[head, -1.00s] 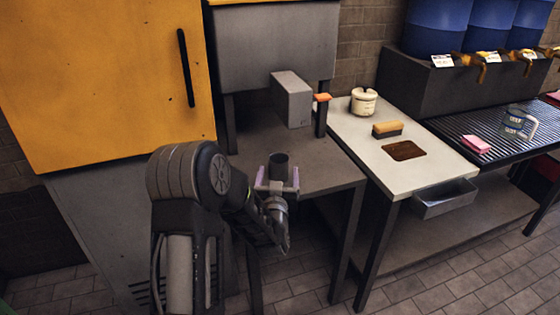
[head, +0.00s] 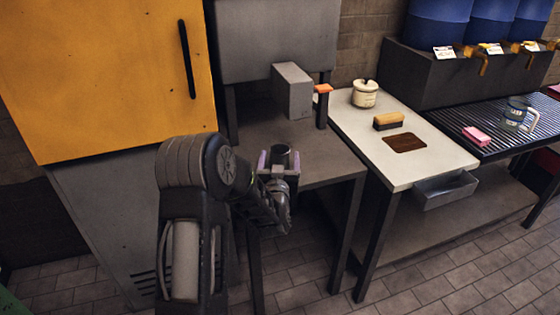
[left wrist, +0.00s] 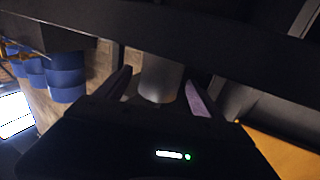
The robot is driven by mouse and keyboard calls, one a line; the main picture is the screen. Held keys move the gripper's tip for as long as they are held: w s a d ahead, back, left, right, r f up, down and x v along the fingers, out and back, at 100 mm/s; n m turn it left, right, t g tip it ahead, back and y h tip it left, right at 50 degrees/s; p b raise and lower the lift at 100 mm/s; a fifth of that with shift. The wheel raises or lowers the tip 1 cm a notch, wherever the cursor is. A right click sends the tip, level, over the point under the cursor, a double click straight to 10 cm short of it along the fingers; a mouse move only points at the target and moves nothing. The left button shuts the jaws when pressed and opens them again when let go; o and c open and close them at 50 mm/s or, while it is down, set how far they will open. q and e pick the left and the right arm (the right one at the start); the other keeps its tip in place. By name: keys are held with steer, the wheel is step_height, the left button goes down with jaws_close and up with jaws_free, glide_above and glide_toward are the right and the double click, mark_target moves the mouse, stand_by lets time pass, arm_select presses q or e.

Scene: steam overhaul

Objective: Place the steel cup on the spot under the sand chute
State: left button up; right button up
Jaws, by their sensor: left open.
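The steel cup (head: 281,154) is a small dark cylinder standing upright at the front of the grey table. My left gripper (head: 279,162) is open, with its pale purple fingers on either side of the cup. In the left wrist view the cup (left wrist: 161,80) shows as a grey cylinder between the two fingers (left wrist: 160,92); I cannot tell whether they touch it. A grey box-shaped part (head: 292,92), possibly the sand chute, sits behind the cup under a large grey housing (head: 272,42). I cannot make out the spot under it. My right gripper is out of view.
An orange-topped post (head: 323,90) stands right of the grey box. A glass jug (head: 516,114) and pink sponge (head: 476,135) are on the ribbed rack.

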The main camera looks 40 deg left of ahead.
mark_target(280, 146)
arm_select(q)
steer(key=x, duration=0.4)
steer(key=shift+w+a+f, duration=0.1)
steer(key=shift+w+a, duration=0.1)
steer(key=shift+w, duration=0.1)
steer(key=shift+c, duration=0.4)
steer(key=c, duration=1.6)
steer(key=shift+r, duration=0.2)
steer(key=shift+r, duration=0.55)
step_height(280, 146, up, 2)
steer(key=shift+r, duration=0.1)
steer(key=b+v, duration=0.1)
steer(key=v, duration=1.7)
steer(key=shift+s, duration=0.1)
